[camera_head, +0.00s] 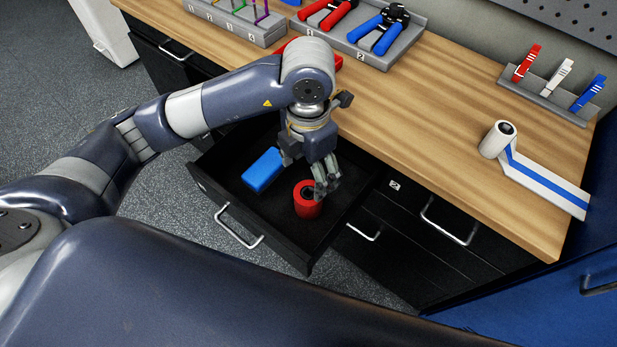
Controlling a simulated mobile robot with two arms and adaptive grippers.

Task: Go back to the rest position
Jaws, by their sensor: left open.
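My left gripper (324,178) is over the open drawer (285,228), with its fingers pointing down close beside a red roll (306,200). It is open, and the fingertips overlap the roll's right edge in the picture; I cannot tell whether they touch it. A blue block (263,170) lies in the drawer left of the roll. My left arm (200,108) reaches in from the left across the drawer's back edge. My right gripper is not in view.
The wooden workbench (425,130) holds a grey tray with red pliers (328,14) and blue pliers (380,30), a rack of clips (556,78) and a white roll (497,139) with a blue-striped strip. A red object (323,60) is partly behind my arm. Closed drawers (425,235) are to the right.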

